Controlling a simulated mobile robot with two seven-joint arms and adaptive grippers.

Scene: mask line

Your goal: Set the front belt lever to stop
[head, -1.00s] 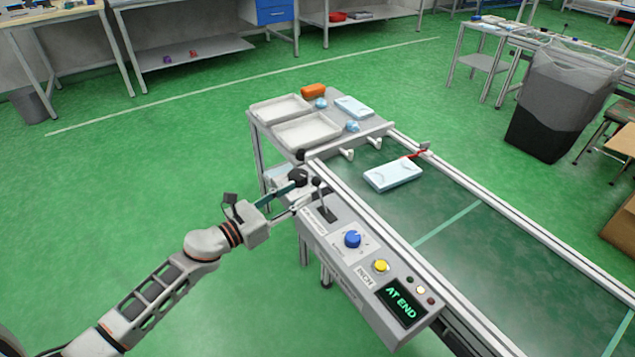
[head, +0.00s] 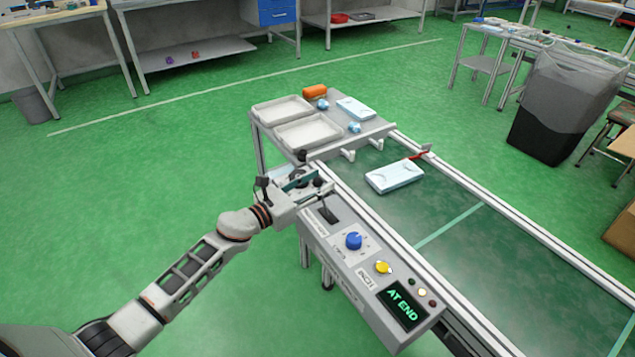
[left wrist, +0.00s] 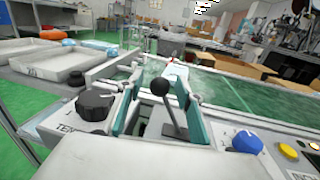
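The front belt lever is a thin metal stick with a black ball knob (left wrist: 160,87), rising from a dark slot (head: 327,213) on the grey control box (head: 352,262). My left gripper (head: 306,183) is at the far end of this box. In the left wrist view its two teal fingers stand apart, one on each side of the lever, with the knob between them. I see gaps beside the knob, so the fingers do not appear to clamp it. In the head view the gripper largely hides the knob. My right gripper is not in view.
A black tension knob (left wrist: 95,104) sits just left of the fingers. Farther along the box are a blue dial (head: 353,240), a yellow button (head: 383,267) and a display (head: 402,304) reading "AT END". A pale blue mask pack (head: 394,177) lies on the green belt (head: 480,250).

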